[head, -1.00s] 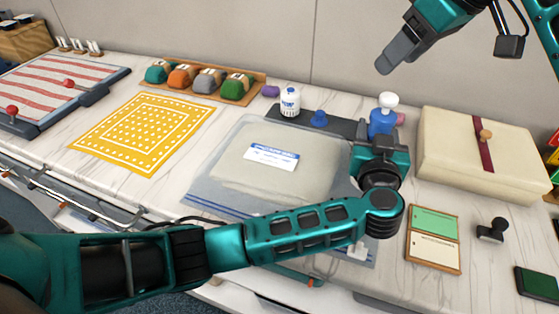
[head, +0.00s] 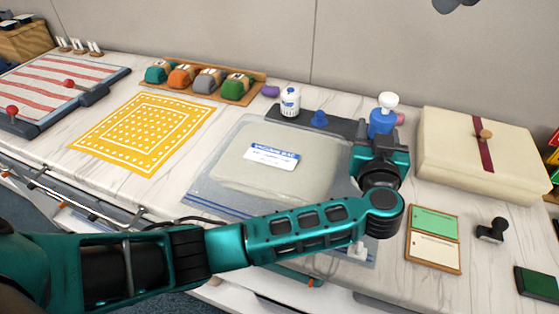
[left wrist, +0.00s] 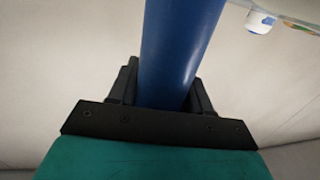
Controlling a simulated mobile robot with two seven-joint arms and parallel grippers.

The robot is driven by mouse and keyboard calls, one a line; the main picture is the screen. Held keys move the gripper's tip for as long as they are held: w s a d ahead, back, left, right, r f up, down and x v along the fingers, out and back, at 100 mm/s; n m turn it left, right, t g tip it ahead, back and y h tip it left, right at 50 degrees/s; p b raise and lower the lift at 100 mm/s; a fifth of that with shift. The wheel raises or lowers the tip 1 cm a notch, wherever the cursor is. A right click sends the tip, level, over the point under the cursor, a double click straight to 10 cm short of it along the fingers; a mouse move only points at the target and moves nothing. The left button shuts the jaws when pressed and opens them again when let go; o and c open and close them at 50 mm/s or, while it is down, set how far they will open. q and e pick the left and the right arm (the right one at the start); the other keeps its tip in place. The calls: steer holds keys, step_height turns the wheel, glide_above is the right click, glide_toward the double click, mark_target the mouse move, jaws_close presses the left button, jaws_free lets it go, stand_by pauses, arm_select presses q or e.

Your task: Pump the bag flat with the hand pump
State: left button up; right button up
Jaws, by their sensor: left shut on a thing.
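The hand pump (head: 382,123) has a blue body and a white knob on top. It stands upright right of the bag's back corner. My left gripper (head: 381,142) is shut on its body; the left wrist view shows the blue barrel (left wrist: 180,50) between the black fingers. The clear bag (head: 225,187), with pale, flat-looking contents and a white-and-blue label, lies on the table left of the gripper. My left forearm hides part of its front right. Only a dark tip of my right gripper (head: 456,4) shows at the top edge, clear of everything.
Behind the bag are a dark strip (head: 345,126) with a blue cap (head: 318,118) and a white bottle (head: 290,102). A cream box (head: 455,150) is right of the pump. A green-and-cream board (head: 433,238) and stamp (head: 491,231) lie front right. A yellow mat (head: 143,130) is left.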

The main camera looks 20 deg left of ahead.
arm_select(q)
steer(key=o, duration=1.3)
steer(key=shift+s+d+p, duration=0.25)
steer(key=shift+s+d, duration=0.1)
steer(key=shift+s, duration=1.8)
steer(key=shift+s+d+p, duration=0.3)
steer(key=shift+s+d, duration=0.05)
steer(key=shift+s, duration=1.75)
steer(key=shift+s+d+p, duration=0.25)
steer(key=shift+s+d, duration=0.1)
steer(key=shift+s, duration=1.8)
